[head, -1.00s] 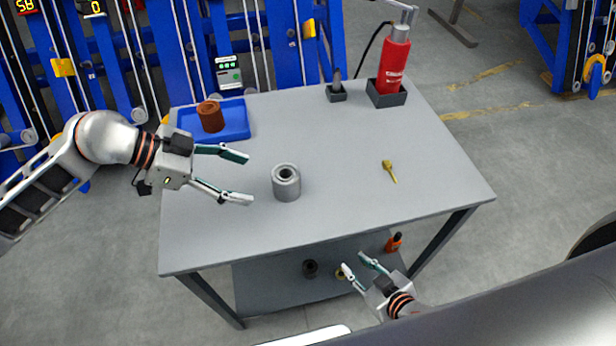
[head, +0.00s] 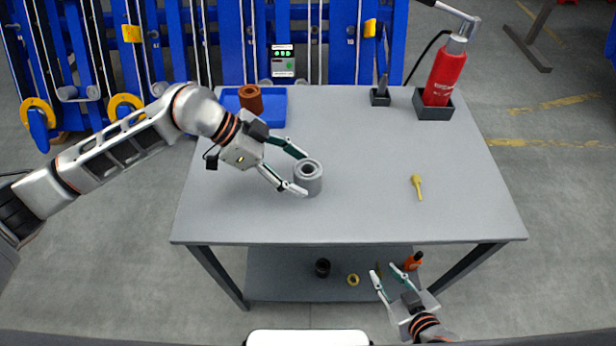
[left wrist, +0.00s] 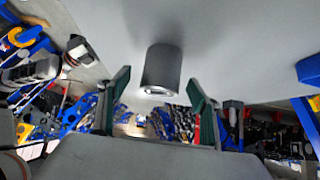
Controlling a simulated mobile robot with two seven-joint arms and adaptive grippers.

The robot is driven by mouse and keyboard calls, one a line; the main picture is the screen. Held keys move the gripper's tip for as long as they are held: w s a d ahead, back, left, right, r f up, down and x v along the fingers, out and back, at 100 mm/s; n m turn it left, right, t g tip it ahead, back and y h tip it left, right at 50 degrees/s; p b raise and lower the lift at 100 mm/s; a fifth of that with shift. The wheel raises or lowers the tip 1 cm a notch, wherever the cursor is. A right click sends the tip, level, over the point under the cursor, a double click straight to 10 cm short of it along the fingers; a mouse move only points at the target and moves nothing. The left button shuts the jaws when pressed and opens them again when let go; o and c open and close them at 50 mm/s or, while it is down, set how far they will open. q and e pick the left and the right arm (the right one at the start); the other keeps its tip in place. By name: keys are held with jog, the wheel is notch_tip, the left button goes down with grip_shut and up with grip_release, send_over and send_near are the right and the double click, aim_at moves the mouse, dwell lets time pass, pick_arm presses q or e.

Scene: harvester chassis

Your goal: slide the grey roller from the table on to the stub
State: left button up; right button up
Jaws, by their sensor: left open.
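The grey roller (head: 309,182) is a short hollow cylinder standing upright on the grey table (head: 400,215). My left gripper (head: 298,173) is open beside it, with its fingertips at the roller's left side, one on the far side and one on the near side. In the left wrist view the roller (left wrist: 161,68) shows centred beyond the two spread fingers (left wrist: 158,88). I cannot tell whether they touch it. My right gripper (head: 384,269) is open and empty, low in front of the table. I cannot make out the stub in these views.
A blue tray (head: 276,112) holds a brown ring part (head: 251,98) at the back left. A red pump bottle (head: 446,72) and a small dark holder (head: 380,97) stand at the back. A yellow pin (head: 417,187) lies right. Small parts lie on the lower shelf (head: 290,275).

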aim_at(301, 172)
pick_arm(q)
jog(key=x, duration=0.3)
jog(key=shift+w+d+f, duration=0.15)
jog(key=shift+d+f, duration=0.1)
jog(key=c, duration=1.5)
jog(key=shift+r, duration=0.1)
jog(key=shift+c, duration=1)
jog(key=shift+r, duration=0.1)
